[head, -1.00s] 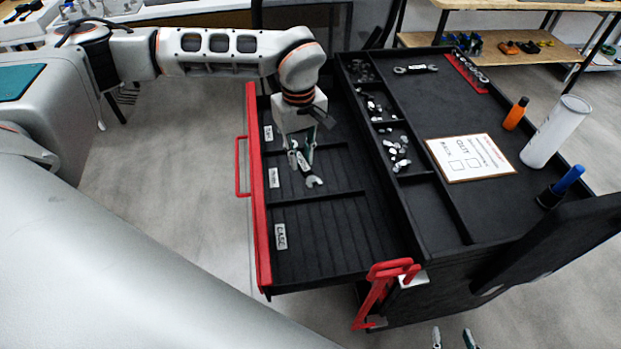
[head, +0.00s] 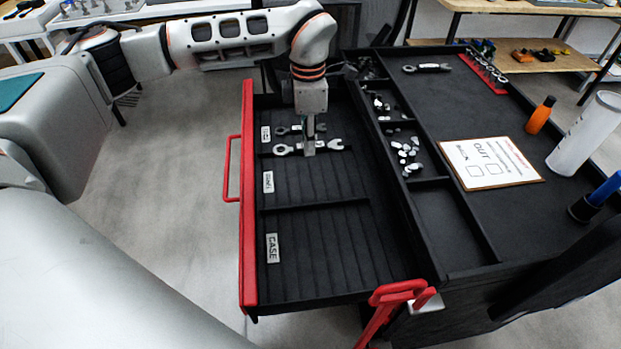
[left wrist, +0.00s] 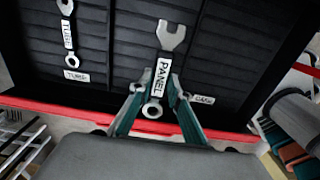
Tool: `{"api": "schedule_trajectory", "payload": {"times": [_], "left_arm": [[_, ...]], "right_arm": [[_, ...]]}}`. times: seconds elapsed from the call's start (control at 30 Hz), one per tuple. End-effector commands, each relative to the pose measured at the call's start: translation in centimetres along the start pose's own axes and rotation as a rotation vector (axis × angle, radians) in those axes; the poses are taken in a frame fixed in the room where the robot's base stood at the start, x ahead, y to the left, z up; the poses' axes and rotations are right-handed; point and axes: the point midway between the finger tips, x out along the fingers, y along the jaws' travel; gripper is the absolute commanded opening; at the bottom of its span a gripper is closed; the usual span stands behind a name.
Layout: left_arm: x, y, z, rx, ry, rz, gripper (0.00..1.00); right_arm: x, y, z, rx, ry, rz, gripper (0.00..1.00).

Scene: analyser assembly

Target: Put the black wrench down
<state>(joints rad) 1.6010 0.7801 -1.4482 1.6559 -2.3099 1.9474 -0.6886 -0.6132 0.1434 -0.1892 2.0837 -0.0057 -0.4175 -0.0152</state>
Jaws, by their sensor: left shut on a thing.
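The held wrench (head: 325,146) looks silver, with an open jaw at one end and a ring at the other. In the left wrist view its white handle label (left wrist: 161,78) reads PANEL. My left gripper (left wrist: 157,100) is shut on its handle. In the head view the gripper (head: 309,150) points down into the open drawer. The wrench lies crosswise near the divider between the top and middle compartments. I cannot tell whether it touches the drawer. A second wrench (left wrist: 67,30), labelled TUBE, lies in the top compartment. My right gripper is out of view.
The red-fronted drawer (head: 249,200) has three labelled compartments; the middle and the CASE one look empty. On the black cart top are another wrench (head: 427,68), small parts (head: 408,150), a printed board (head: 490,163), an orange bottle (head: 540,115) and a white cylinder (head: 585,135).

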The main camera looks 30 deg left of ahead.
Motion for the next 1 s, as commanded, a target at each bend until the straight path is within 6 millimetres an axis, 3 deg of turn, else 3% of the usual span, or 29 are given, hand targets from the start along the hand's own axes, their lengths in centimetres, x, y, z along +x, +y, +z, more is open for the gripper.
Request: {"api": "schedule_trajectory", "payload": {"times": [0.03,0.1,0.3,0.6,0.87,1.0], "left_arm": [[1.9,-0.1,-0.1,0.0,0.005,-0.007,0.0],[3.6,-0.1,-0.1,0.0,0.005,-0.008,0.0],[7.7,-0.1,-0.1,0.001,0.003,-0.005,0.0],[9.7,0.0,0.0,0.002,-0.001,0.0,0.0],[13.4,-0.1,0.0,0.002,0.003,-0.004,0.0],[13.4,0.0,0.0,0.002,-0.001,0.001,0.0]], "right_arm": [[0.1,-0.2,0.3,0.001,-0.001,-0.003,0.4],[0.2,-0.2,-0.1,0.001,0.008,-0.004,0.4],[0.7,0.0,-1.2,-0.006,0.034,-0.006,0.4],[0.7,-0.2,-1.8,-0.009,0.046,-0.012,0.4],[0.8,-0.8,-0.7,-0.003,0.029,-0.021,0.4],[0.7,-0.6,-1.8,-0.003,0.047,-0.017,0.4]]}}
